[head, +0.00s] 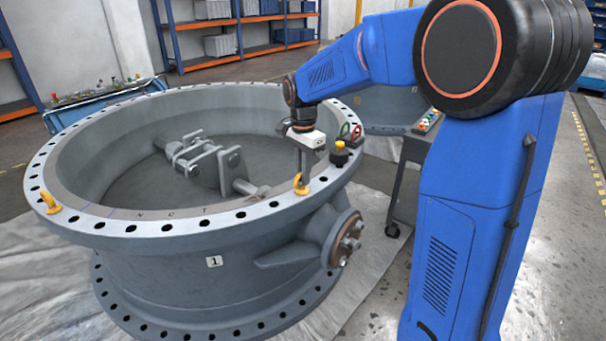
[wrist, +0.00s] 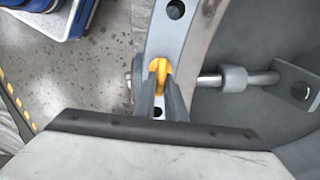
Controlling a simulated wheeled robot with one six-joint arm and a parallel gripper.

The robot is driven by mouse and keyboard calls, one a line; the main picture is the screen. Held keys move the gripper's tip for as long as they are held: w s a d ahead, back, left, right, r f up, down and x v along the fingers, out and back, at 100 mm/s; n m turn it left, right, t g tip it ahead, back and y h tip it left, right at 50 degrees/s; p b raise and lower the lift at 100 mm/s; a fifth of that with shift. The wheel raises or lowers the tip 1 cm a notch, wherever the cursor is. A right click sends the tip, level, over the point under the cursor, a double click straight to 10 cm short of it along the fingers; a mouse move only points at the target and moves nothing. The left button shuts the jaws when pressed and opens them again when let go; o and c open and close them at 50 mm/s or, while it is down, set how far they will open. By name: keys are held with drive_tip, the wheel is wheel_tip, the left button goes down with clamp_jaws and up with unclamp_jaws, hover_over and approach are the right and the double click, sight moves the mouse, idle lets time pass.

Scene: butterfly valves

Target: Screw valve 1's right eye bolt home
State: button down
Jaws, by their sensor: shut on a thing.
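Valve 1 (head: 200,262) is a large grey ring body with a flange full of holes and a "1" label on its side. Its right eye bolt (head: 301,186) is yellow and sits at the flange on the right. My gripper (head: 303,174) points down over it and is shut on it. In the wrist view the yellow eye bolt (wrist: 158,68) shows between the two dark fingers (wrist: 161,90). The fingers hide part of it, and I cannot see its thread or how far it is seated. Another yellow eye bolt (head: 49,202) stands on the flange at the left.
A black object with a yellow top (head: 340,152) stands on the flange just right of my gripper, with red and green rings behind it. A grey cart (head: 408,170) stands to the right. A blue bench (head: 92,102) is behind the valve at left.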

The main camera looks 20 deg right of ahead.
drive_tip(key=shift+r, duration=0.1)
drive_tip(key=c, duration=1.8)
unclamp_jaws()
wheel_tip(320, 180, up, 17)
drive_tip(key=shift+r, duration=0.15)
